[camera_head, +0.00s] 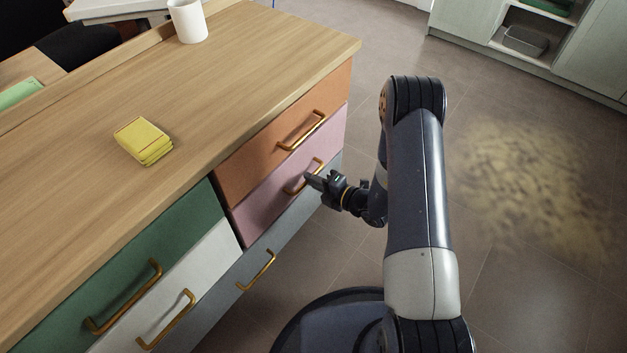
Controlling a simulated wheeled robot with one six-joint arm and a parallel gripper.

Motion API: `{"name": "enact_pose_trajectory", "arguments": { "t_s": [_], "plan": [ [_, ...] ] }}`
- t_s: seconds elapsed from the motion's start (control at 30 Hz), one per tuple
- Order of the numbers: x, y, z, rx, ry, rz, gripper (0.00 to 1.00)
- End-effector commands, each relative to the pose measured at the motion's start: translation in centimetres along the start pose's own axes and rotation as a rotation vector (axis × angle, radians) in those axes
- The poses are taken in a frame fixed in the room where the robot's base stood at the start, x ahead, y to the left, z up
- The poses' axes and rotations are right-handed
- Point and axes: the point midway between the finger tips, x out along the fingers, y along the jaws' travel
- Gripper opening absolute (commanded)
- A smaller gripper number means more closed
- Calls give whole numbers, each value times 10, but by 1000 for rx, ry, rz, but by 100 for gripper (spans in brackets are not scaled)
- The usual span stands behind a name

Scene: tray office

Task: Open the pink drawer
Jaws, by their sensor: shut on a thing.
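The pink drawer (262,201) is in the right-hand column of the wooden-topped desk, below an orange drawer and above a grey one. Its front looks flush with the fronts around it. The fingertips are small in this view.
The orange drawer (245,132) has its own handle just above. Green (183,246), white and grey drawers are at the lower left. Yellow notes (143,141) and a white mug (187,20) are on the desktop (240,80). The floor right of my arm looks clear, with a yellowish patch (530,180).

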Motion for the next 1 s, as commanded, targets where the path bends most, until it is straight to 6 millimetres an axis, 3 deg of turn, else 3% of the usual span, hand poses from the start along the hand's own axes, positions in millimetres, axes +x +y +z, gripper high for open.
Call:
{"name": "enact_pose_trajectory", "arguments": {
  "t_s": [0.17,0.37,0.8,1.0],
  "plan": [
    [-8,-2,0,3,-1,-2,0],
    [-37,-8,1,6,-4,-3,0],
    [-147,-30,1,6,-8,-1,0],
    [-188,-38,1,3,-7,0,0]
  ]
}}
